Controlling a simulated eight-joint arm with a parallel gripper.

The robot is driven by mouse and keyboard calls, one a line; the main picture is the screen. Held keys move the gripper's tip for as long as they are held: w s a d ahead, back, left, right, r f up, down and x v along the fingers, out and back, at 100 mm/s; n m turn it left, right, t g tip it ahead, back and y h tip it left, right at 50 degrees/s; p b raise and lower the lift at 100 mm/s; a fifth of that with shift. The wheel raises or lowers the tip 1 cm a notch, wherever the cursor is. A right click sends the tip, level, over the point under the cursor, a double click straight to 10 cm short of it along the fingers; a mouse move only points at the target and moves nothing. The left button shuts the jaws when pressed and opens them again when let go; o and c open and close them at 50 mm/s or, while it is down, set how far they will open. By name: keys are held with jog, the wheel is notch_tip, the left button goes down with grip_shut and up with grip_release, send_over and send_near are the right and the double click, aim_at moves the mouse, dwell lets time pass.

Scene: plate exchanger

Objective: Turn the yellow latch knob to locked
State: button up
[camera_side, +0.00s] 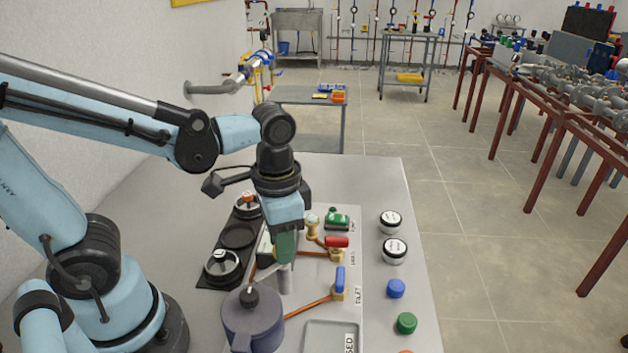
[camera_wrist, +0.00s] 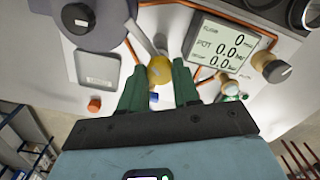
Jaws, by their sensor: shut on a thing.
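The yellow latch knob (camera_wrist: 160,70) sits between the two green fingers of my gripper (camera_wrist: 158,80) in the wrist view. The fingers are shut on it from both sides. A light grey bar (camera_wrist: 138,30) runs up and away from the knob. In the side view my gripper (camera_side: 285,250) points down over the panel, beside the dark purple-grey pot (camera_side: 253,322). My gripper hides the knob there. I cannot read a locked mark or tell the knob's turn angle.
A display (camera_wrist: 222,45) reads zeros beside the knob. A red-handled valve (camera_side: 337,242) and a blue-handled valve (camera_side: 340,280) stand right of my gripper. A green cap (camera_side: 406,323), a blue cap (camera_side: 396,288) and two round gauges (camera_side: 395,250) lie on the right side of the table.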

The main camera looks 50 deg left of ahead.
jog(key=shift+n, duration=1.8)
jog(key=o, duration=1.1)
jog(key=shift+c, duration=0.2)
jog(key=shift+r, duration=0.1)
notch_tip(320, 180, up, 12)
